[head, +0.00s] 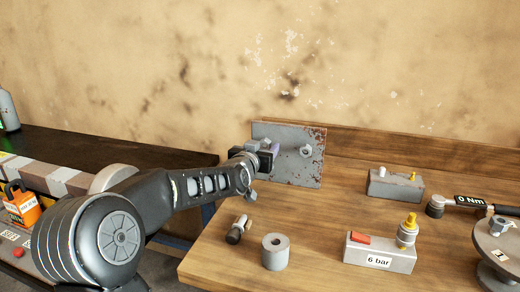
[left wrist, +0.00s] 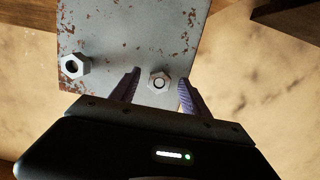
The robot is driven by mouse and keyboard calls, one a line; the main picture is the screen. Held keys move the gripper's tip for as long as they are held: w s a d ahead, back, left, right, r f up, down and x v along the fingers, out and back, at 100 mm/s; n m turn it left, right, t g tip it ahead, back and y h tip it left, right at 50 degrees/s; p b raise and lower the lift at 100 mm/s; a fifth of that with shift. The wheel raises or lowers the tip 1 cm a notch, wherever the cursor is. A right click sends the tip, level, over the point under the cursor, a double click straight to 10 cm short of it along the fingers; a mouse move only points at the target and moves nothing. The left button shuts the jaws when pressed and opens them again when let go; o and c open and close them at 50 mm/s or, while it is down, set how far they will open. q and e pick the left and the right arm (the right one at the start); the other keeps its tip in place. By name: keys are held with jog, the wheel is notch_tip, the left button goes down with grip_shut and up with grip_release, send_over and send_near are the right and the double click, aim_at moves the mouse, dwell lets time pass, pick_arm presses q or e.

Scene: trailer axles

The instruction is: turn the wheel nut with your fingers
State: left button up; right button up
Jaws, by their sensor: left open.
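A grey, rust-flecked plate (head: 312,174) stands upright at the back of the bench and carries two hex nuts. In the left wrist view the plate (left wrist: 150,35) fills the top middle. One nut (left wrist: 158,82) lies between the two fingertips of my left gripper (left wrist: 157,90), with a gap on each side. The other nut (left wrist: 75,66) is outside the fingers, to the left. In the head view my left gripper (head: 268,157) is in front of the plate's left part and hides the nut there; another nut (head: 306,151) shows to its right. My right gripper is not in view.
On the wooden bench (head: 225,262) are a dark and silver fitting (head: 238,230), a grey cylinder (head: 275,252), a "6 bar" block (head: 380,252), a grey block with pegs (head: 395,186) and a "0 Nm" wrench (head: 460,201). A round hub (head: 500,250) stands at right.

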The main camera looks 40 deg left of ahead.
pick_arm(q)
grip_shut()
dwell(1.2)
dwell(0.6)
dwell(0.6)
